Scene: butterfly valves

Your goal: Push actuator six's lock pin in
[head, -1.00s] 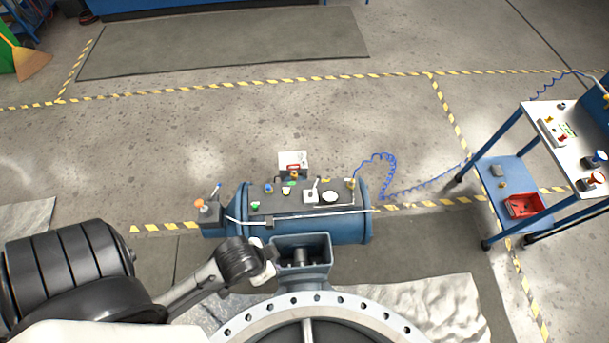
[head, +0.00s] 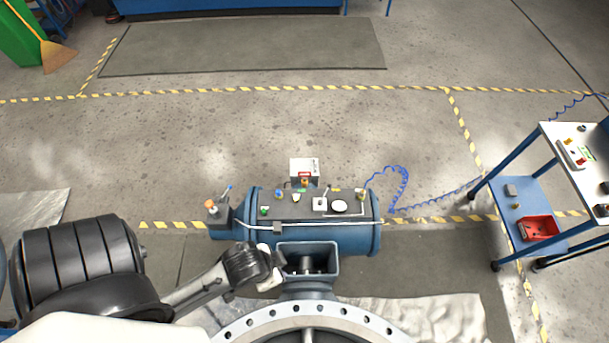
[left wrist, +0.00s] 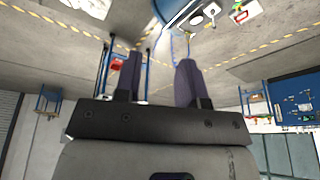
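A blue cylindrical actuator (head: 345,237) lies across the middle of the head view, with small knobs and levers on its dark top plate. An orange-topped knob (head: 211,205) stands at its left end; I cannot tell which fitting is the lock pin, and no number is readable. My left gripper (head: 268,272) is in front of the actuator, beside the open-topped blue bracket box (head: 307,262). Its fingertips are hard to make out there. In the left wrist view the left gripper (left wrist: 158,72) has its two dark fingers apart with nothing between them. My right gripper is not in view.
A large bolted flange (head: 310,315) fills the bottom centre. A white box with a red part (head: 304,170) stands behind the actuator. A coiled blue hose (head: 398,185) runs right towards a blue cart (head: 512,193) holding a red tray (head: 539,228).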

